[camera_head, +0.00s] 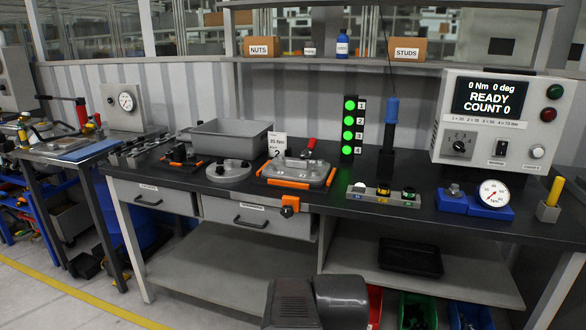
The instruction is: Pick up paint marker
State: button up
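A yellow stick that looks like the paint marker (555,191) stands upright, slightly tilted, in a small grey holder (547,212). The holder sits at the far right of the dark workbench (400,222), right of a white dial gauge with a blue base. The marker's lower end is hidden inside the holder. Grey rounded parts of my own arm show at the bottom middle, in front of the bench and well left of the marker. My gripper's fingers do not show.
A dial gauge (493,193) and a control box (498,118) stand left of and behind the holder. A socket tray (384,194), a blue-handled tool (391,110) and an orange-edged fixture (297,171) occupy the bench. Bare bench top lies in front of the gauge.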

aim_at(559, 181)
jog(key=z, duration=1.05)
